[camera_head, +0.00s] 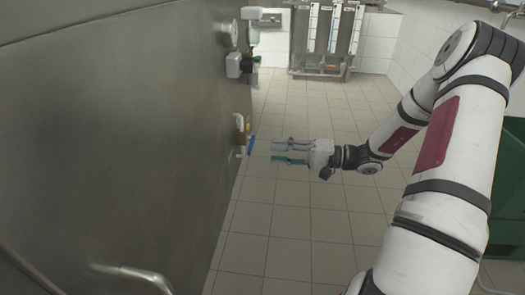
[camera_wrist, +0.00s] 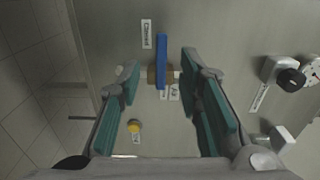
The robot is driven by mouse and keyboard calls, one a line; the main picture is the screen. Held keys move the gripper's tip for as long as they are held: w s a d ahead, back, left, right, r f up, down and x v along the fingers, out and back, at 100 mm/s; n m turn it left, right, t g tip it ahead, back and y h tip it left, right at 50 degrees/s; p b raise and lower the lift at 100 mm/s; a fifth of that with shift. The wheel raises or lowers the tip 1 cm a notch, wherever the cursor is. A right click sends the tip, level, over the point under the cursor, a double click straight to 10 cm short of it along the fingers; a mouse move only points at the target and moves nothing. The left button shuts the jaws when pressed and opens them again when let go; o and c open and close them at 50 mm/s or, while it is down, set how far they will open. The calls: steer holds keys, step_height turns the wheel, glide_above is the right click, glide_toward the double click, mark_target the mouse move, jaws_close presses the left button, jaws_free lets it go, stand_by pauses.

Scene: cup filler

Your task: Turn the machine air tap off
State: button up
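The air tap is a blue lever handle (camera_wrist: 161,62) on a brass body (camera_wrist: 153,76), fixed to the grey metal machine panel. In the wrist view the lever runs up and down in the picture, in the upper middle between my fingers. In the head view the blue handle (camera_head: 251,145) stands out from the machine's side, left of my gripper. My gripper (camera_head: 274,152) is open and empty, its teal finger pads pointing at the tap. A gap shows between the fingertips and the lever in the head view. In the wrist view my gripper (camera_wrist: 158,82) has one finger on each side of it.
The grey machine wall (camera_head: 110,120) fills the left. A yellow button (camera_wrist: 134,126) sits below the tap, and black-and-white fittings (camera_wrist: 290,78) are at the right in the wrist view. A white valve fitting (camera_head: 240,65) juts out higher up. Tiled floor (camera_head: 290,220) lies clear below my gripper.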

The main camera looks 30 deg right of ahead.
steer(key=shift+v, duration=1.7)
steer(key=shift+a, duration=0.15)
steer(key=s+a+r+n+g+h, duration=0.25)
steer(key=s+a+r+g, duration=0.3)
steer(key=a, duration=0.35)
steer(key=s+a+r+n+g+h, duration=0.25)
steer(key=s+a+r+g, duration=0.25)
steer(key=s+a+g, duration=0.3)
steer(key=s+r+n+t+h, duration=0.25)
steer(key=s+h, duration=0.75)
steer(key=s, duration=0.8)
step_height(320, 180, up, 40)
steer(key=t+p, duration=0.4)
steer(key=p, duration=3.3)
steer(key=shift+s+d+r+t+p, duration=0.2)
steer(key=shift+t+p, duration=0.1)
steer(key=shift+p, duration=0.1)
